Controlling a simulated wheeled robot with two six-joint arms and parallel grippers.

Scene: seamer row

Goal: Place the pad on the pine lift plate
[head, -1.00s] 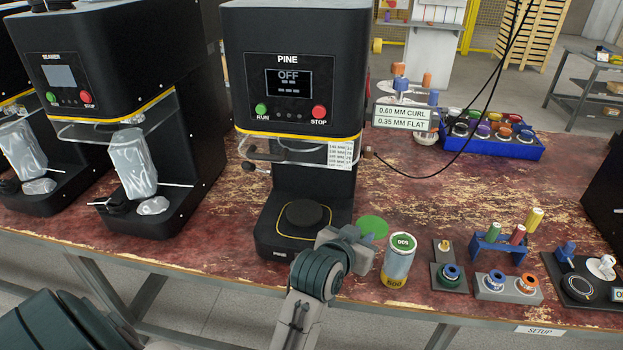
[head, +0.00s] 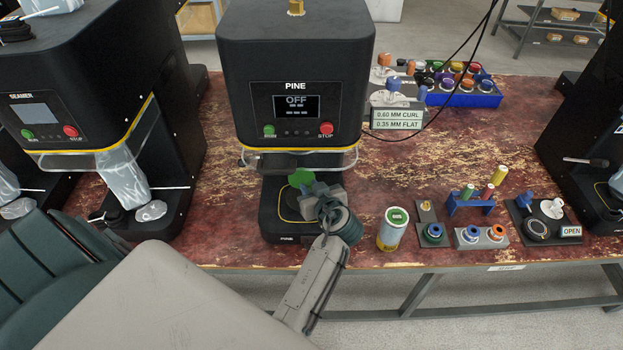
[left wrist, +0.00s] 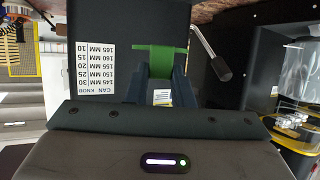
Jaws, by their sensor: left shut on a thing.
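The green round pad (head: 301,176) is in my left gripper (head: 309,190), which is shut on it. It also shows as a green strip between the fingers in the left wrist view (left wrist: 168,54). The pad is in front of the PINE machine (head: 295,110), over the area of its black lift plate (head: 291,202). The pad and gripper hide much of the plate. I cannot tell whether the pad touches it. My right gripper is not in view.
A clear guard (head: 340,160) hangs above the plate area. A lever (left wrist: 212,55) and a CAN KNOB chart (left wrist: 95,65) show in the left wrist view.

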